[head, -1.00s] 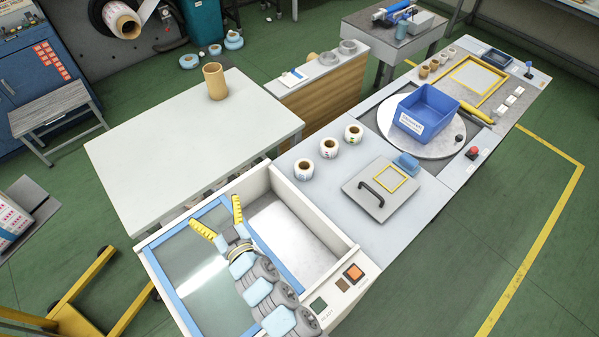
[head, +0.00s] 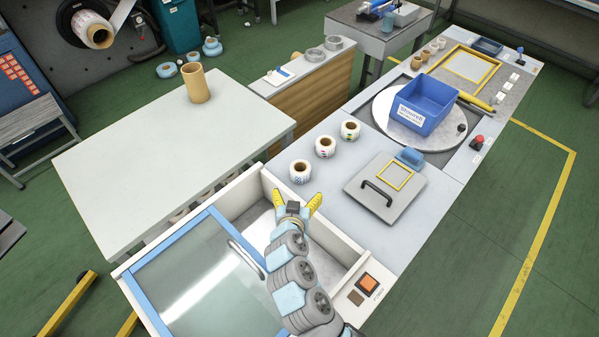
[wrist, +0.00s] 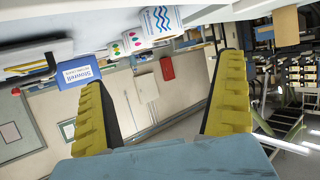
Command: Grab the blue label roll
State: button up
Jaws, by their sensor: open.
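Three label rolls stand in a diagonal row on the grey bench. The nearest, the blue label roll (head: 300,171), is white with blue markings; in the wrist view its label shows blue wavy lines (wrist: 160,21). The middle roll (head: 325,147) and the far roll (head: 350,130) carry coloured marks. My gripper (head: 298,200) has its yellow fingers spread with nothing between them. It is over the open bin, just on the near side of the blue label roll. In the wrist view the roll is at the top, beyond the fingertips (wrist: 162,72).
The white-walled bin (head: 330,245) and glass lid (head: 200,275) lie around and left of my arm. A grey plate with a black handle (head: 378,192) is right of the rolls. A blue crate (head: 425,103) sits on a round turntable. The pale table (head: 150,150) is mostly bare.

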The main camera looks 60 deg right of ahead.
send_near(301, 164)
jog(key=shift+w+d+f, duration=0.1)
jog(key=shift+d+f, duration=0.25)
jog(key=shift+d, duration=0.2)
jog(key=shift+w+d+f, duration=0.1)
jog(key=shift+d+f, duration=0.2)
jog(key=shift+d, duration=0.3)
jog(key=shift+d, duration=0.1)
jog(key=shift+w+b+x, duration=0.15)
jog(key=shift+b+x, duration=0.05)
jog(key=shift+x, duration=0.65)
jog(key=shift+w+b+x, duration=0.15)
jog(key=shift+x, duration=0.7)
jog(key=shift+w+d+f, duration=0.25)
jog(key=shift+d, duration=0.4)
jog(key=c, duration=1.3)
